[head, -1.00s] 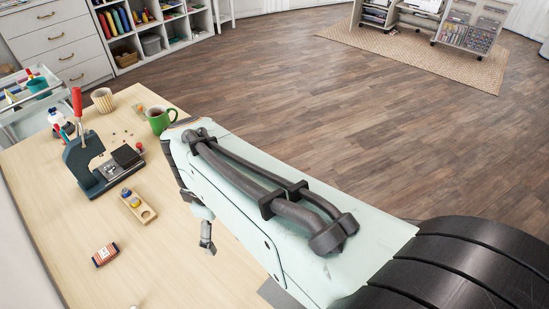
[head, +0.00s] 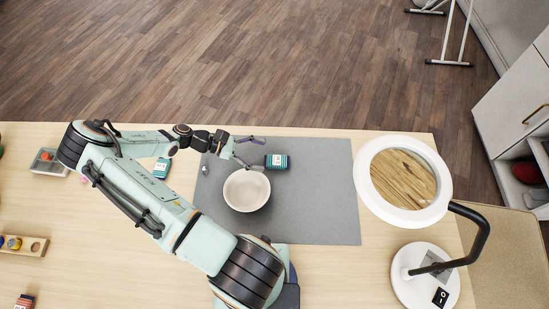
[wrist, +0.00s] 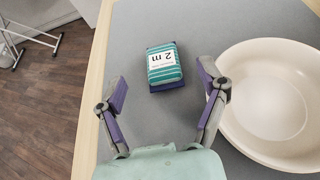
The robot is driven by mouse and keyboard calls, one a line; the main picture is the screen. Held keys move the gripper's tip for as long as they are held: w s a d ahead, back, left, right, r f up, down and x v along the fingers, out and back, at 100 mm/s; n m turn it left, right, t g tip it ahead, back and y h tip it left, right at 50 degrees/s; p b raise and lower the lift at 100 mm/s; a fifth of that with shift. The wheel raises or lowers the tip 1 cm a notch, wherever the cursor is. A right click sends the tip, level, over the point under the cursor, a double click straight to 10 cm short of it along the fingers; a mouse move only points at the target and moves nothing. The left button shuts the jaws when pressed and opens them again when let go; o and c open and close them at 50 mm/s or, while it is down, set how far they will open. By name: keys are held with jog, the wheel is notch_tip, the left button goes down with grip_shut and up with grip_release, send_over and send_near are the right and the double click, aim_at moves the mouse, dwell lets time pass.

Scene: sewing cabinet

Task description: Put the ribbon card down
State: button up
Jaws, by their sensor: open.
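A ribbon card (head: 277,161), dark with a teal wrap and a white label, lies on the grey mat (head: 320,205), just behind and right of the white bowl in the head view. In the wrist view the same card (wrist: 165,68) shows teal stripes and a label reading "2 m". My gripper (head: 251,151) is open and empty, its fingers spread wide on either side of the line to the card. In the wrist view my gripper (wrist: 163,78) has visible gaps to the card on both sides. The fingers' height above the mat is hard to tell.
The bowl (head: 246,190) stands close beside one finger. Another teal card (head: 161,168) lies on the wooden table by my arm, near a small grey tray (head: 48,162). A magnifier lamp (head: 427,277) stands at right. The mat's right part is clear.

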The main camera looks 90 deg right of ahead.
aim_at(283, 160)
jog(key=x, duration=0.6)
jog(key=shift+s+f, duration=0.1)
jog(key=shift+f, duration=0.05)
jog(key=c, duration=1)
